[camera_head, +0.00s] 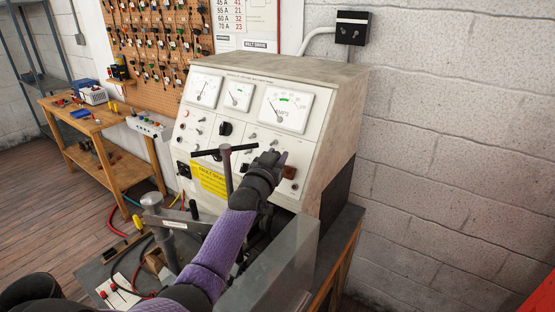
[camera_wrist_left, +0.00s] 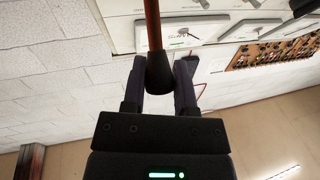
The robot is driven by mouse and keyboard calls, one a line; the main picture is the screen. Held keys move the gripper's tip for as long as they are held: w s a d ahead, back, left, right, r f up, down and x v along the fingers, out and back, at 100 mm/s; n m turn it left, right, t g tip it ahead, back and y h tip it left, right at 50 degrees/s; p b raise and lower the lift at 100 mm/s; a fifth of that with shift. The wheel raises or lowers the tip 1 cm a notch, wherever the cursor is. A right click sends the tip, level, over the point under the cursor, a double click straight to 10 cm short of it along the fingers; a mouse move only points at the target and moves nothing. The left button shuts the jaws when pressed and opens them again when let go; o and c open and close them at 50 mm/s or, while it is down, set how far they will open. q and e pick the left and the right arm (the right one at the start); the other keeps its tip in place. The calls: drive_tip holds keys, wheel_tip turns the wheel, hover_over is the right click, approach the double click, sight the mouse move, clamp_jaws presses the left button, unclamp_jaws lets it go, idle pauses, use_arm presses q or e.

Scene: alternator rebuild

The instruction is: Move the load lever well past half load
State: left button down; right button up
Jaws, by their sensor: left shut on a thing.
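The test bench's sloped panel (camera_head: 215,132) faces me in the head view. My left gripper (camera_head: 270,158) is at the panel's lower right part, at the end of the purple-sleeved arm. In the left wrist view the load lever shows as a brown rod (camera_wrist_left: 152,25) with a dark rounded knob (camera_wrist_left: 160,73). The knob sits between the two fingers of my left gripper (camera_wrist_left: 160,78), which is shut on it. In the head view the gripper hides most of the lever, so its exact angle and any scale marks cannot be read. My right gripper is not in view.
The AMPS meter (camera_head: 286,110) and two smaller meters sit above the gripper. A grey post with a black crossbar (camera_head: 225,151) stands just left of it. A clear guard (camera_head: 285,262) is in front. A wooden bench (camera_head: 122,168) stands at the left.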

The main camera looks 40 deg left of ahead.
use_arm(q)
drive_tip(key=shift+s+f+t+y+b, duration=0.3)
drive_tip(key=shift+s+f+t+b, duration=0.15)
drive_tip(key=shift+f+t+b, duration=0.5)
drive_tip(key=shift+s+d+f+b, duration=0.2)
drive_tip(key=shift+s+f+b, duration=0.25)
drive_tip(key=shift+s+f, duration=0.6)
drive_tip(key=shift+c, duration=2)
unclamp_jaws()
drive_tip(key=shift+r, duration=0.15)
